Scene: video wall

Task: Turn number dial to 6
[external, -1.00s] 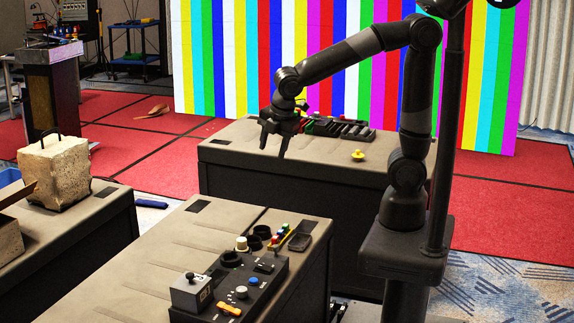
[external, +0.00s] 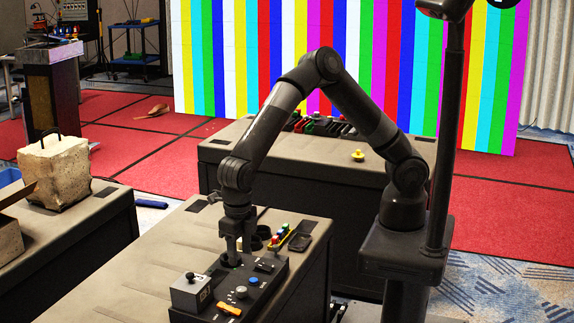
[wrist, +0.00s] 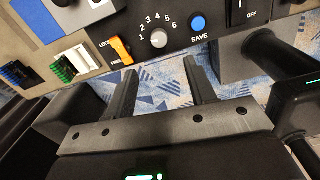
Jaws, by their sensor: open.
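The number dial is a round grey knob (wrist: 159,38) with the numbers 1 to 6 in an arc around it, on a black control panel. Its pointer is too small to read. In the external view the dial (external: 241,292) sits between a blue button and an orange switch. My gripper (wrist: 160,60) is open and empty in the wrist view, its fingers apart and pointing toward the dial, one to each side of its line. In the external view my gripper (external: 234,257) points down over the panel's far part, apart from the dial.
The blue SAVE button (wrist: 198,23) and the orange LOCK switch (wrist: 120,50) flank the dial closely. A grey box with a black-knobbed lever (external: 191,290) stands on the panel's left. Coloured buttons (external: 280,235) and a dark tray (external: 299,241) lie beyond the panel.

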